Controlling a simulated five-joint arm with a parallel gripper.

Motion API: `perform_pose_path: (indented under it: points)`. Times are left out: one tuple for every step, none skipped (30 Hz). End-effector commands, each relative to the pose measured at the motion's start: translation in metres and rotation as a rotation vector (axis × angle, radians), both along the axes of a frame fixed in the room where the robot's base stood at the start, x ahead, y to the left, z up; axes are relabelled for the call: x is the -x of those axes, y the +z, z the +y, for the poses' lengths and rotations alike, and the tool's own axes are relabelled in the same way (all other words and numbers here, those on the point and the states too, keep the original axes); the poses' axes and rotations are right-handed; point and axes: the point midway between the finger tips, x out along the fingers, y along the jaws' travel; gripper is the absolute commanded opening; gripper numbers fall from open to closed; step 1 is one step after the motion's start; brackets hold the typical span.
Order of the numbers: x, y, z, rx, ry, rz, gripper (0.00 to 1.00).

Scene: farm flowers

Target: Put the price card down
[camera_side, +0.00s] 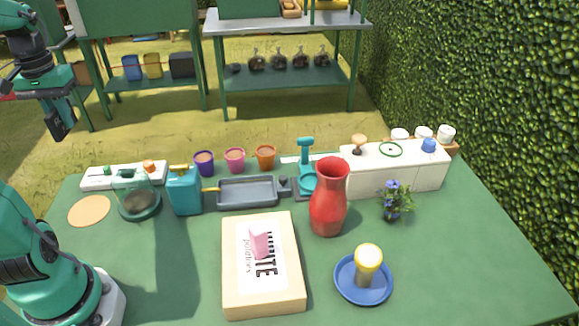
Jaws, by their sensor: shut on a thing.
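My gripper (62,128) hangs high at the upper left, well above and away from the table. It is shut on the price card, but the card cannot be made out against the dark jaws. A wooden box (232,285) stands at the front middle of the green table (430,240).
Behind are a grey tray (247,193), a teal can (184,192) and several pots (235,160). The table's right front is clear.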

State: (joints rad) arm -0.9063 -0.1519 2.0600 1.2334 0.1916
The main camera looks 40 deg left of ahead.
Motion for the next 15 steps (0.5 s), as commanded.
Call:
perform_pose_path:
  points:
    - [0.008,-0.001,0.002,0.0,0.022,0.0,0.0]
    - [0.012,-0.001,0.003,-0.001,0.031,-0.001,0.0]
    - [0.017,-0.001,0.004,-0.001,0.044,-0.001,0.0]
    - [0.021,-0.002,0.004,-0.001,0.054,-0.001,0.0]
    - [0.024,-0.002,0.005,-0.001,0.063,-0.001,0.0]
    - [0.029,-0.003,0.005,-0.001,0.076,-0.001,0.0]
    - [0.03,-0.007,0.005,0.002,0.077,0.001,0.0]
    - [0.029,-0.014,0.005,0.004,0.074,0.003,0.0]
    - [0.028,-0.022,0.004,0.004,0.073,0.003,0.0]
    - [0.028,-0.027,0.004,0.004,0.072,0.003,0.0]
    - [0.028,-0.033,0.004,0.005,0.072,0.004,0.0]
    - [0.028,-0.042,0.005,0.004,0.072,0.003,0.0]
    - [0.028,-0.048,0.004,0.005,0.072,0.004,0.0]
    - [0.028,-0.054,0.004,0.005,0.072,0.004,0.0]
    - [0.028,-0.063,0.004,0.006,0.071,0.004,0.0]
